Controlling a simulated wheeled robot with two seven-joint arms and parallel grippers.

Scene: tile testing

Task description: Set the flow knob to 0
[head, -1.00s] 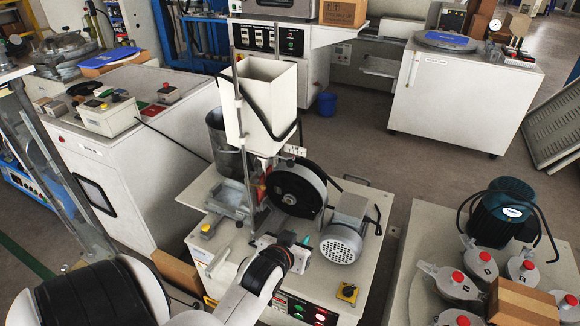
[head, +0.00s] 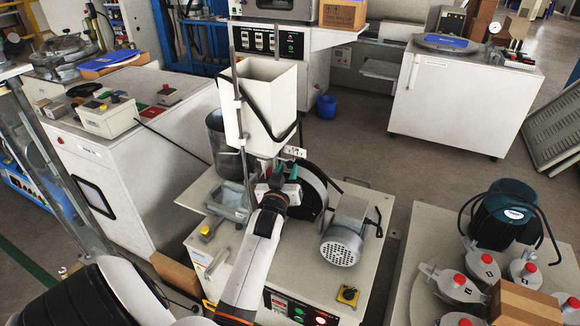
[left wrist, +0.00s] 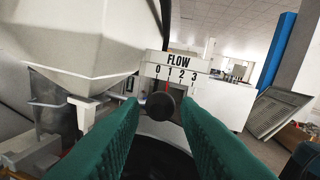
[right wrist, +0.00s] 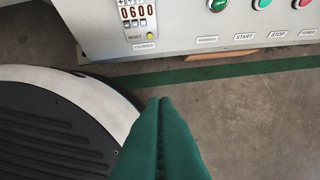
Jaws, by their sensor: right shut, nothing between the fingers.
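The flow knob (left wrist: 160,105) is a dark round knob in the left wrist view, below a white FLOW scale plate (left wrist: 180,66) marked 0 to 3. A red pointer above the knob stands at about 1. The plate also shows in the head view (head: 293,151), below the white hopper. My left gripper (left wrist: 160,102) is open, its green fingers on either side of the knob with gaps visible; whether the tips reach the knob's depth is unclear. In the head view it is just below the plate. My right gripper (right wrist: 160,103) is shut and empty.
The white hopper (head: 262,105) stands close to the left of the plate. A black wheel (head: 315,190) and grey motor (head: 345,235) are beside my left gripper. The machine's front panel (right wrist: 200,22), with counter and buttons, lies ahead of my right gripper.

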